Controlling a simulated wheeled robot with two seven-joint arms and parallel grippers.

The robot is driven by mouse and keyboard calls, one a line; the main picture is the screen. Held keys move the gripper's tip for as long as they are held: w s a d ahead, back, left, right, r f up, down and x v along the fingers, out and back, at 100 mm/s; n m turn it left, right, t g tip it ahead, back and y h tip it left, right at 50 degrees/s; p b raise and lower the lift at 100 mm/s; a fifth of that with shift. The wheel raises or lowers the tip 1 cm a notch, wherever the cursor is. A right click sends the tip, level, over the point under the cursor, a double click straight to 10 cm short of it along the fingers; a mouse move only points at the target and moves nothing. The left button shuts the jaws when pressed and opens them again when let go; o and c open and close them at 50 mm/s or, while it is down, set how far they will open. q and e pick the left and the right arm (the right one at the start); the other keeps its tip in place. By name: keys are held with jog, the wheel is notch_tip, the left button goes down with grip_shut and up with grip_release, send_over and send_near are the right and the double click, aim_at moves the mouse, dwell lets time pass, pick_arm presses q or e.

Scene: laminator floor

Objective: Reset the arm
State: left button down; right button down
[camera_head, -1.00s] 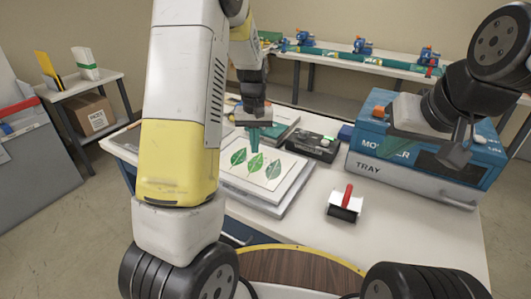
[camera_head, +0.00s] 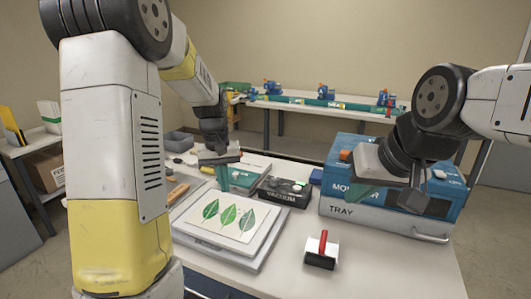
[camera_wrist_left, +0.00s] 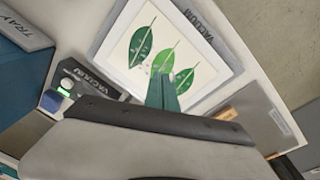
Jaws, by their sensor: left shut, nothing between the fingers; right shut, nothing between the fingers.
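My left gripper (camera_head: 222,180) hangs above the back of the leaf board in the head view. Its narrow green fingers are shut and empty. In the left wrist view the shut fingers (camera_wrist_left: 164,92) overlap the lower edge of the white board with three green leaves (camera_wrist_left: 155,45); whether they touch it is unclear. My right gripper (camera_head: 364,192) is shut and empty, in front of the blue and grey TRAY box, and hides part of its lettering. The large white and yellow upper part of my left arm fills the left of the head view.
The leaf board (camera_head: 226,217) lies on the white table (camera_head: 390,275). Beside it are a black VACUUM box (camera_head: 284,193) and a red-handled roller (camera_head: 322,252). The TRAY box (camera_head: 345,209) stands at the right. A rear bench (camera_head: 330,104) holds blue devices. The table's front right is clear.

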pick_arm(q)
jog(key=s+r+t, duration=0.1)
jog(key=s+r, duration=0.3)
jog(key=s, duration=0.3)
jog(key=s+d+r+m+t+h, duration=0.1)
jog(key=s+r+t, duration=0.1)
jog(key=s+r, duration=0.2)
jog(key=s+d+r+m+t, duration=0.1)
jog(key=s+r, duration=0.4)
jog(key=s, duration=0.5)
jog(key=shift+s+t+h, duration=0.3)
jog(key=shift+s+t, duration=0.1)
jog(key=shift+t, duration=0.3)
